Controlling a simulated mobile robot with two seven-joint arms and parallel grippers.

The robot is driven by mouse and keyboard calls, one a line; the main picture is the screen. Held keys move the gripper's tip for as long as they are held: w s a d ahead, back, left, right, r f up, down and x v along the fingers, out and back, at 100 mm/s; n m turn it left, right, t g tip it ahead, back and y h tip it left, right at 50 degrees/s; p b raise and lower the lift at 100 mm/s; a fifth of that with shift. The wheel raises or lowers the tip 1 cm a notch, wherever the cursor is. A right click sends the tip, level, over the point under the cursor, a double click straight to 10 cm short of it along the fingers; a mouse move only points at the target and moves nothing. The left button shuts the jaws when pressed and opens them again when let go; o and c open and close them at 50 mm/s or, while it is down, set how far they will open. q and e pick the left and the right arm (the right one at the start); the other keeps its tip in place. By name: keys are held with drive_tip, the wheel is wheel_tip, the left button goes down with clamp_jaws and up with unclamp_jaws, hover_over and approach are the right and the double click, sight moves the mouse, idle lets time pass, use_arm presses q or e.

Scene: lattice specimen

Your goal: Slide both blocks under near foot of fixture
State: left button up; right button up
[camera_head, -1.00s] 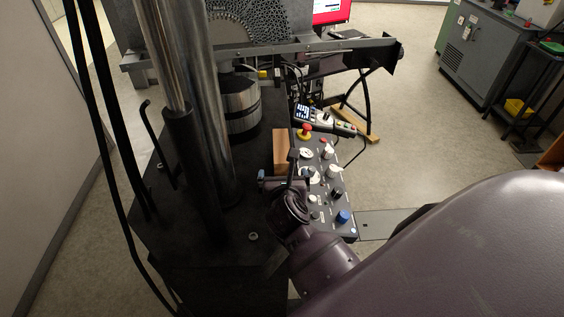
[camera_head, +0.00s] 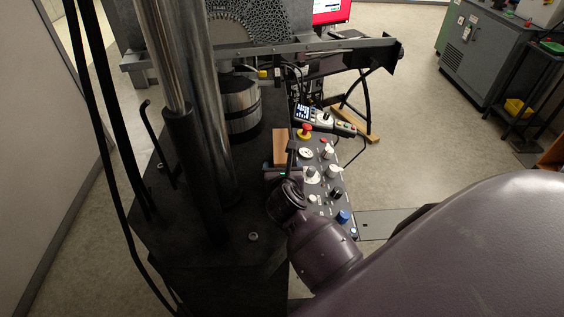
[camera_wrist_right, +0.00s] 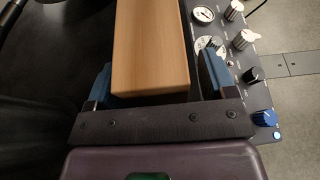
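A wooden block (camera_head: 280,147) lies on the black machine base, left of the control panel. In the right wrist view the block (camera_wrist_right: 150,45) extends between the two blue-padded fingers of my right gripper (camera_wrist_right: 158,80). The gripper is open around its near end; a narrow gap shows at the right finger, and contact at the left finger is unclear. In the head view my right gripper (camera_head: 278,165) is at the block's near end. I cannot make out a second block or clearly identify the fixture's near foot. My left gripper is out of view.
The control panel (camera_head: 325,180) with knobs and a red button is close on the right. A steel column (camera_head: 208,110) and a steel cylinder (camera_head: 241,103) stand left of the block. A grey beam (camera_head: 300,47) crosses behind, below a lattice piece (camera_head: 268,18).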

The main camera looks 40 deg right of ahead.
drive_tip(key=c, duration=0.8)
drive_tip(key=shift+o, duration=0.3)
drive_tip(key=shift+w, duration=0.15)
drive_tip(key=shift+w+d, duration=0.7)
drive_tip(key=shift+w, duration=0.4)
drive_tip(key=shift+w+d, duration=0.65)
drive_tip(key=shift+w, duration=0.45)
drive_tip(key=shift+w+d, duration=0.7)
drive_tip(key=shift+w, duration=0.4)
drive_tip(key=shift+w+d, duration=0.1)
drive_tip(key=shift+w+d, duration=0.65)
drive_tip(key=shift+w, duration=0.35)
drive_tip(key=shift+w+d+b, duration=0.15)
drive_tip(key=shift+w+d, duration=0.3)
drive_tip(key=shift+w, duration=0.3)
drive_tip(key=shift+w+d+b, duration=0.15)
drive_tip(key=shift+w+d, duration=0.3)
drive_tip(key=shift+w, duration=0.3)
drive_tip(key=shift+w+d+b, duration=0.15)
drive_tip(key=shift+w+d, duration=0.3)
drive_tip(key=shift+w, duration=0.3)
drive_tip(key=shift+w+d, duration=0.1)
drive_tip(key=shift+w, duration=0.05)
